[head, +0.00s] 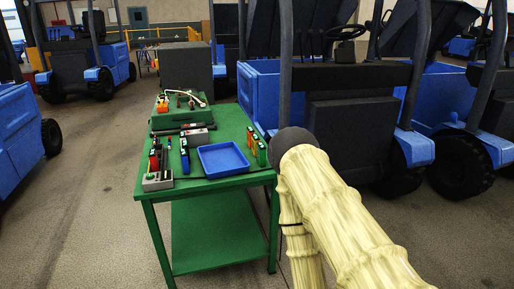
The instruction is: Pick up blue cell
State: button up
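A small upright blue item (184,157), which looks like the blue cell, stands on the green table (215,183) left of the blue tray (222,173). It is small in the picture and its details are hard to make out. My arm (335,205), in a cream ribbed sleeve, reaches up from the lower right to a dark joint (297,139) right of the table. My gripper does not show in this view.
A grey box with a green button (157,181) stands on the table's front left corner. Green-and-orange items (261,153) stand right of the tray. A raised green case (179,117) with tools is at the back. Blue forklifts (462,140) stand close on the right.

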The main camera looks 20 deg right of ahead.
aim_at(183, 153)
jog(key=z, duration=0.2)
jog(key=i, duration=1.15)
jog(key=u, duration=0.55)
